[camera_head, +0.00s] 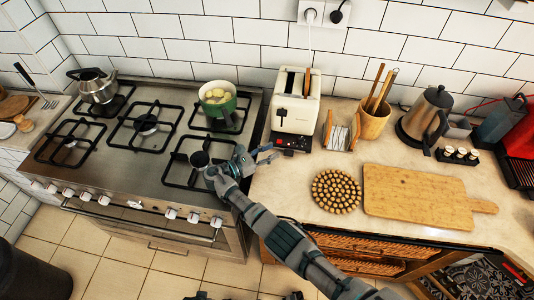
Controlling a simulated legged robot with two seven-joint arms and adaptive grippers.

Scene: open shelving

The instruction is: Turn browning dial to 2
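The cream toaster (296,104) stands on the counter against the tiled wall, just right of the stove. Its dark control panel (291,142) is low on the front, with a small reddish spot; the browning dial and its setting are too small to read. My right gripper (274,153) is at the stove's right edge, in front and to the left of the panel. Its fingers are spread and point right toward the toaster's front, with nothing seen between them. They look apart from the toaster. I cannot make out my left gripper.
A green pot (219,103) and a kettle (97,87) stand on the stove. Right of the toaster are a napkin holder (341,132), a utensil cup (374,119), a round trivet (336,191) and a cutting board (414,196).

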